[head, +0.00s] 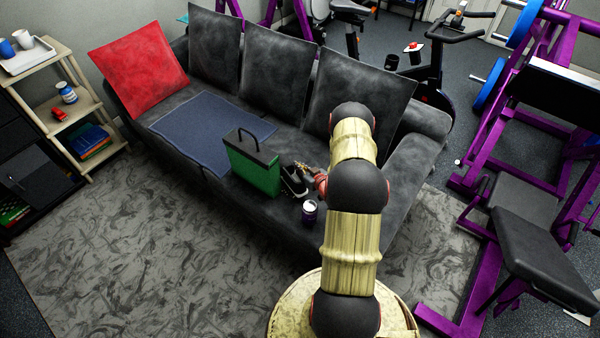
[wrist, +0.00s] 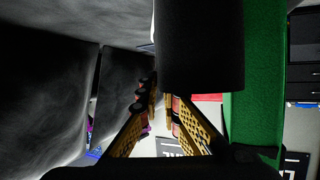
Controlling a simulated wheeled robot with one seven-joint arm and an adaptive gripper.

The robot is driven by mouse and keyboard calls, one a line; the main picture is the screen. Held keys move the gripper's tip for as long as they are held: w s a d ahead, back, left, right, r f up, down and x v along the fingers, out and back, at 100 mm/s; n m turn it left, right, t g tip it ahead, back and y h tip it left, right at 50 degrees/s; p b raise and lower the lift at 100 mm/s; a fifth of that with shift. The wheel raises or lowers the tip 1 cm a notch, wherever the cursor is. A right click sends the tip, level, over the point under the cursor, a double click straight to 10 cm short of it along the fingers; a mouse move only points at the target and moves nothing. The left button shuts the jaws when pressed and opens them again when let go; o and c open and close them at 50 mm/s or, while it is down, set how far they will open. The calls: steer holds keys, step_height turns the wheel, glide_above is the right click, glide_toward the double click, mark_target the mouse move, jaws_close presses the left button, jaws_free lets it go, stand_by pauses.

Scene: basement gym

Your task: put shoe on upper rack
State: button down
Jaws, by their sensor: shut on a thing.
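A dark shoe (head: 293,181) with a pale sole edge is on or just above the sofa seat, close to the right side of a green box. My gripper (head: 306,172) reaches it from the right and is shut on it; the contact is partly hidden. In the wrist view my gripper's fingers (wrist: 161,103) are close together below a large dark shape, which I cannot clearly identify. A pale wooden rack (head: 88,107) stands at the far left, with upper and lower shelves.
The green box (head: 252,170) with a dark handle stands beside the shoe; it also shows in the wrist view (wrist: 252,85). A small jar (head: 309,212) is near the sofa's front edge. A tray with cups (head: 27,57) fills the rack's top. Carpet in front is clear.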

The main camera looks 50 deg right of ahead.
mark_target(300, 177)
steer(key=shift+f+b, duration=0.3)
steer(key=shift+f, duration=1)
steer(key=shift+f, duration=0.15)
steer(key=c, duration=2.5)
jaws_free()
steer(key=shift+f, duration=0.15)
steer(key=o, duration=0.5)
